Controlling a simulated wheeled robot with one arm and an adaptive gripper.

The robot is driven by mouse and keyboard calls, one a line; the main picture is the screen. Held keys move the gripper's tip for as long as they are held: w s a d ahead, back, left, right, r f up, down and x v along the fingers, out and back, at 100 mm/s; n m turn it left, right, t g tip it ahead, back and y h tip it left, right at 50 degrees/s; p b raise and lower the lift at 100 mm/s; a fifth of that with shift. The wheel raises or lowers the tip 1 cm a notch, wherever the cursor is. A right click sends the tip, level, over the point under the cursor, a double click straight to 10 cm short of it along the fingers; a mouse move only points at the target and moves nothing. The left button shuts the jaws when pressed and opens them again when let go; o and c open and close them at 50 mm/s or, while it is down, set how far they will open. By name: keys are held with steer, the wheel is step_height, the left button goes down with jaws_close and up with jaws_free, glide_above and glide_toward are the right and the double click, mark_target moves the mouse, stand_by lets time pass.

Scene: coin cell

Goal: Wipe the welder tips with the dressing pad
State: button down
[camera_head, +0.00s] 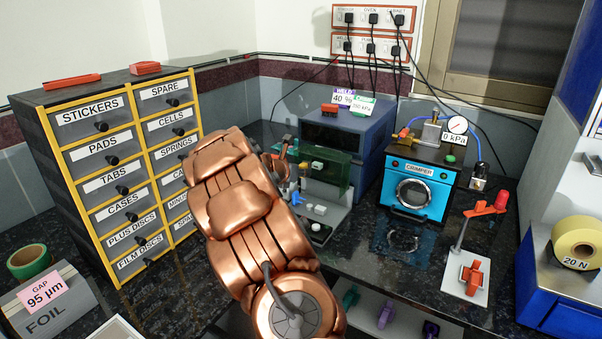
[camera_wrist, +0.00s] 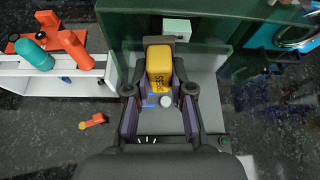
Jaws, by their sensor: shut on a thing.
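My gripper (camera_wrist: 160,76) is shut on a yellow dressing pad (camera_wrist: 160,62), a block with dark lettering on its face. The pad is between the two fingers, over the grey base plate (camera_wrist: 205,120) of the welder. The welder (camera_head: 352,135) is a blue-grey box with a green tinted shield (camera_head: 325,166) at its front. In the wrist view its green shield (camera_wrist: 215,22) spans the top, close beyond the pad. I cannot make out the welder tips or whether the pad touches them. In the head view my copper arm hides most of my gripper and the pad.
A blue crimper (camera_head: 417,185) stands right of the welder. A labelled drawer cabinet (camera_head: 110,150) is at the left. A red-armed stand (camera_head: 470,250) is at the right. A white shelf (camera_wrist: 65,84) holds orange and teal items, with a small orange item (camera_wrist: 92,121) below it.

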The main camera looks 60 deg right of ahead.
steer(key=shift+d+p, duration=0.4)
steer(key=shift+d, duration=0.6)
stand_by(0.4)
steer(key=s+b, duration=0.1)
steer(key=s, duration=0.3)
stand_by(0.5)
steer(key=shift+w+r+p, duration=0.1)
steer(key=shift+w+p, duration=1.2)
steer(key=shift+w, duration=0.75)
